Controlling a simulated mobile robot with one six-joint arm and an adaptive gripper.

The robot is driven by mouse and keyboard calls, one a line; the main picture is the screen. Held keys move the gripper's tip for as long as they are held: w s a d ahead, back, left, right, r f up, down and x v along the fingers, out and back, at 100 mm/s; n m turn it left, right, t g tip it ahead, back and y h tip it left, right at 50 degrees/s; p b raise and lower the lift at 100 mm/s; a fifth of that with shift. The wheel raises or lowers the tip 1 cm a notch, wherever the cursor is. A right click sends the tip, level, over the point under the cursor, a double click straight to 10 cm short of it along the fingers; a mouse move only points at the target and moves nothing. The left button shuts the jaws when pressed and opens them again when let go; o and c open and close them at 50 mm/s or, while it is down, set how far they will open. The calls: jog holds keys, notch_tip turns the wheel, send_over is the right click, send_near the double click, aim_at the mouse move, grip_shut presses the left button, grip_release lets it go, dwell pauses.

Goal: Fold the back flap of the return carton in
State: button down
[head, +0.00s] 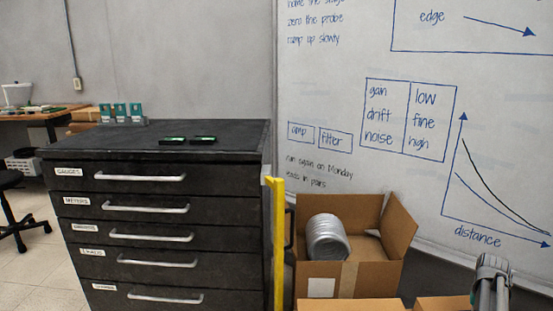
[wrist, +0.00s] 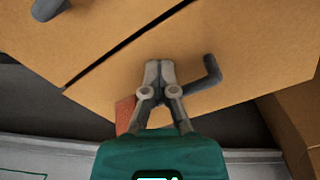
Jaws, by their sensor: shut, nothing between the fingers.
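In the wrist view my gripper (wrist: 158,68) is shut and empty, its tips over or against a brown cardboard panel (wrist: 240,70). I cannot tell if they touch. A dark diagonal gap parts this panel from another cardboard panel (wrist: 80,40). In the head view an open carton (head: 375,275) holds a silvery ribbed coil or duct (head: 327,238); its back flap (head: 360,208) and right flap (head: 398,226) stand up. Nearer cardboard edges (head: 440,303) show at the bottom, mostly cut off. Which carton is the return carton is not clear.
A black drawer cabinet (head: 165,218) stands left of the carton, with a yellow post (head: 278,240) between. A whiteboard (head: 345,60) rises behind. In the wrist view, a dark hooked shape (wrist: 208,75) lies beside the fingers and more cardboard (wrist: 290,120) stands at right.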

jog(key=shift+t, duration=0.3)
jog(key=shift+w+a+r+p, duration=0.1)
jog(key=shift+w+r+p, duration=0.3)
jog(key=shift+r+p, duration=0.4)
jog(key=shift+w+a+r+p, duration=0.1)
jog(key=shift+w+r+p, duration=0.25)
jog(key=shift+r+p, duration=0.4)
jog(key=shift+w+a+r+p, duration=0.1)
jog(key=shift+w+r+p, duration=0.3)
jog(key=shift+r+p, duration=0.4)
jog(key=r+p, duration=0.4)
jog(key=p, duration=0.1)
jog(key=shift+s+r, duration=0.35)
jog(key=shift+r, duration=0.05)
jog(key=w+a+n, duration=0.2)
jog(key=a+n, duration=0.1)
jog(key=a, duration=2)
jog(key=s+a+n, duration=0.2)
jog(key=s+a, duration=0.1)
jog(key=a, duration=0.7)
jog(key=s+a+n, duration=0.1)
jog(key=s+a, duration=0.3)
jog(key=a, duration=0.5)
notch_tip(320, 180, up, 25)
jog(key=p, duration=2.5)
jog(key=shift+w, duration=0.25)
